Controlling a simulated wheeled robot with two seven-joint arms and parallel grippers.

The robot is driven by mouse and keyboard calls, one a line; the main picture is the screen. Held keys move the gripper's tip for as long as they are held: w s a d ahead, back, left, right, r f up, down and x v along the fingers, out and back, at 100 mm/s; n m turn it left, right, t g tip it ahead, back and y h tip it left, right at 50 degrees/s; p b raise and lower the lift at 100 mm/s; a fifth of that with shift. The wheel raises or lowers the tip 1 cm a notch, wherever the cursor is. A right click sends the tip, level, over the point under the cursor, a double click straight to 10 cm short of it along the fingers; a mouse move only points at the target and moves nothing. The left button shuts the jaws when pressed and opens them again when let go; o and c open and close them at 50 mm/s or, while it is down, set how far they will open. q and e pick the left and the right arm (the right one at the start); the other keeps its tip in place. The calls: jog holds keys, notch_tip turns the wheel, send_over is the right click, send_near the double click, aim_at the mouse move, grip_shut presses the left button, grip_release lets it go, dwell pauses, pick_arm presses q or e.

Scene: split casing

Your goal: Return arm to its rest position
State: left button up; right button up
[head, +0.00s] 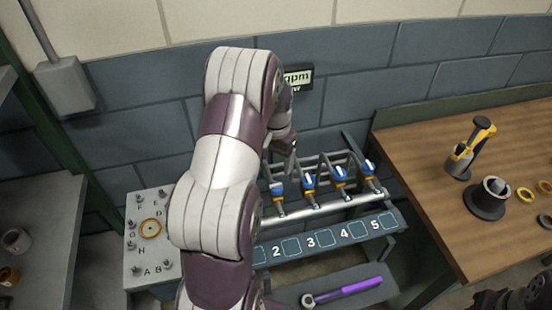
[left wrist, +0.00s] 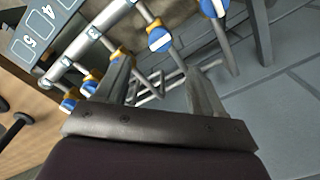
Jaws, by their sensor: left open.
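My left arm (head: 222,170) rises through the middle of the head view and reaches over the valve rack (head: 322,207). My left gripper (head: 287,146) is by the back of the rack, partly hidden by its own wrist in the head view. In the left wrist view the two fingers of my left gripper (left wrist: 163,85) stand apart with nothing held between them. Blue and yellow valves (head: 309,183) stand on the rack's pipe, and they also show beyond the fingers in the left wrist view (left wrist: 159,38). A dark part at the bottom right edge may be my right gripper; its fingers are unclear.
A lettered panel (head: 139,262) stands left of my arm. A purple-handled tool (head: 345,290) lies on the shelf below the numbered strip. The wooden bench (head: 420,155) at right holds a yellow and black tool (head: 470,148), a dark round fitting (head: 486,200) and rings (head: 525,195).

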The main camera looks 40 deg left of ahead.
pick_arm(q)
notch_tip(320, 180, up, 3)
jog(key=shift+f, duration=0.2)
jog(key=shift+w, duration=0.1)
jog(key=s+d, duration=0.7)
jog(key=d, duration=0.2)
jog(key=s+d+r+m+t, duration=0.1)
jog(key=s+d, duration=0.5)
jog(key=d, duration=0.3)
jog(key=shift+s+r, duration=0.25)
jog(key=shift+s, duration=0.1)
jog(key=shift+s, duration=0.15)
jog(key=shift+a, duration=0.1)
